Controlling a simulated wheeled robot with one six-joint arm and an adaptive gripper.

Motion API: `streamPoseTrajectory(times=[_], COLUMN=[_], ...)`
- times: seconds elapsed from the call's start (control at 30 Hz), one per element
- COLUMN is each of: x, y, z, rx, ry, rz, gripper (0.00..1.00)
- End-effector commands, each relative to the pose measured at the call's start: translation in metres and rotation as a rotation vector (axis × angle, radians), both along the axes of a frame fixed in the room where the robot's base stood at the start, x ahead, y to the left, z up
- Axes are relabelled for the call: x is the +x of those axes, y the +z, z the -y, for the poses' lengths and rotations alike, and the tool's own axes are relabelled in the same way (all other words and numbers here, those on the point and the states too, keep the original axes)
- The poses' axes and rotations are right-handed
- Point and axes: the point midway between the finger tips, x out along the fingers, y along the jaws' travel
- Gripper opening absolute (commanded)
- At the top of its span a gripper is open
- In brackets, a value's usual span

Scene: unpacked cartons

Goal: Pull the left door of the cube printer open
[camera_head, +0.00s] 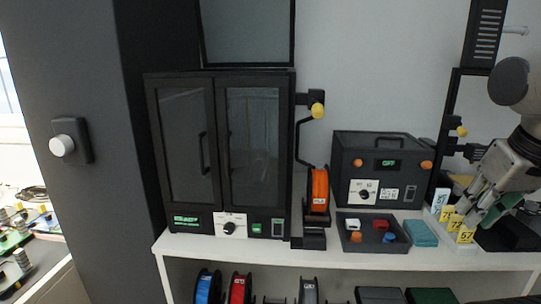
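The cube printer (225,218) is a black cabinet with two glazed doors, standing on the white bench at the left. Its left door (184,145) appears closed, with a dark vertical handle (203,153) near its inner edge. The right door (255,145) also appears closed, with its handle beside the middle seam. My gripper (468,211) is at the far right, pointing down and left above yellow number tags, well away from the printer. Whether its fingers are apart or shut, or hold anything, is not clear.
An orange filament spool (319,190) hangs right of the printer. A black dryer-like box (381,165) and a dark tray (373,242) of small coloured blocks stand between printer and gripper. A dark column (85,200) with a knob (63,145) is at the left. Several spools sit below the white bench (270,252).

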Motion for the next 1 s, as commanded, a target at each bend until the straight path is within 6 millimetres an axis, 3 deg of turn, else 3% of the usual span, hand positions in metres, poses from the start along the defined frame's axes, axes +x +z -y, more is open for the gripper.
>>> streamPoseTrajectory(times=[0.07,0.17,0.37,0.47,0.63,0.77,0.9,1.0], x=[0.001,0.007,0.028,0.041,0.072,0.096,0.105,0.099], y=[0.000,-0.006,-0.040,-0.053,-0.063,-0.060,-0.047,-0.033], z=[-0.001,-0.018,-0.087,-0.115,-0.172,-0.241,-0.345,-0.413], rx=[0.000,-0.003,-0.090,-0.251,-0.676,-1.095,-1.613,-1.946], ry=[0.006,0.091,0.433,0.653,1.100,1.454,1.771,1.886], rz=[-0.002,-0.032,-0.206,-0.286,-0.356,-0.327,-0.196,-0.069], gripper=[0.18,0.18,0.18,0.18,0.18,0.18,0.18,0.18])
